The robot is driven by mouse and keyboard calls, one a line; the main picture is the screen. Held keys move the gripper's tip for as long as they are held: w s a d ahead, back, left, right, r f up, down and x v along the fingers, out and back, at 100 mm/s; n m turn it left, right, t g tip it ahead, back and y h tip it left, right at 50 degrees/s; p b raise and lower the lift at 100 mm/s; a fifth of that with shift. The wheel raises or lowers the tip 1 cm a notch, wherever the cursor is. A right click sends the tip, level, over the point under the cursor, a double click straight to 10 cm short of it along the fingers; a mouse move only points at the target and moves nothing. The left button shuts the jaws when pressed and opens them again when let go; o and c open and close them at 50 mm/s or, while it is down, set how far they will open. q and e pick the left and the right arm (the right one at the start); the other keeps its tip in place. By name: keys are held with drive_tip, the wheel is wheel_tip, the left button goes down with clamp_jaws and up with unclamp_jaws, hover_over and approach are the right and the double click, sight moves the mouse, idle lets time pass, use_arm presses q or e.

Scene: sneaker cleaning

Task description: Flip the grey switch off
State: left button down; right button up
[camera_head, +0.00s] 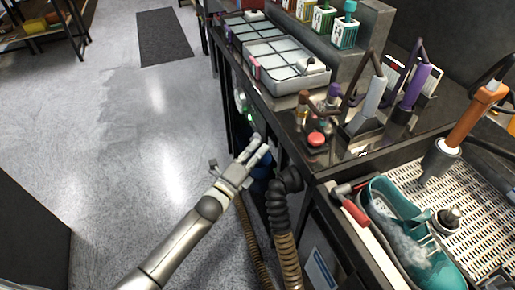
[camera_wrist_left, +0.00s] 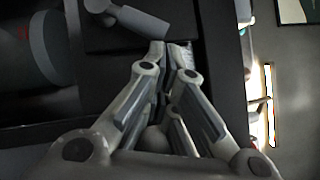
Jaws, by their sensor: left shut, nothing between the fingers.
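My left gripper (camera_head: 260,148) reaches in from the lower left, beside the front side of the workbench and below its top. In the left wrist view its fingers (camera_wrist_left: 175,50) are shut, with nothing between them. A grey rounded lever (camera_wrist_left: 140,20) on a dark panel lies just beyond and left of the fingertips there; it looks like the grey switch. I cannot tell whether the fingertips touch it, or which position it is in. In the head view I cannot make out the switch. My right gripper is not in view.
The workbench (camera_head: 330,172) carries a red button (camera_head: 316,139), upright tools and trays. A teal sneaker (camera_head: 395,215) and a red-handled brush (camera_head: 355,212) lie at the right. A ribbed hose (camera_head: 283,215) hangs close to my left gripper. The floor (camera_head: 130,130) at left is open.

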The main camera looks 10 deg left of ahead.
use_arm(q)
drive_tip(key=shift+w+a+r+n+g+y+p, duration=0.2)
drive_tip(key=shift+r+n+p, duration=0.25)
drive_tip(key=shift+p, duration=0.35)
drive_tip(key=shift+w+a+r+n+g+y+p, duration=0.15)
drive_tip(key=shift+r+n+y+p, duration=0.25)
drive_tip(key=shift+p, duration=0.4)
drive_tip(key=shift+w+r+n+p, duration=0.1)
drive_tip(key=shift+r+n+p, duration=0.1)
drive_tip(key=shift+n+p, duration=0.15)
drive_tip(key=shift+w+a+r, duration=0.1)
drive_tip(key=shift+w+r, duration=0.05)
drive_tip(key=shift+w, duration=0.05)
drive_tip(key=shift+w+a+r+p, duration=0.3)
drive_tip(key=shift+w, duration=0.1)
drive_tip(key=shift+w+a+r+b, duration=0.2)
drive_tip(key=shift+w+a+r, duration=0.2)
drive_tip(key=shift+w, duration=0.25)
drive_tip(key=shift+w+a+r+b, duration=0.25)
drive_tip(key=shift+w+a, duration=0.15)
drive_tip(key=shift+w, duration=0.2)
drive_tip(key=shift+s, duration=0.1)
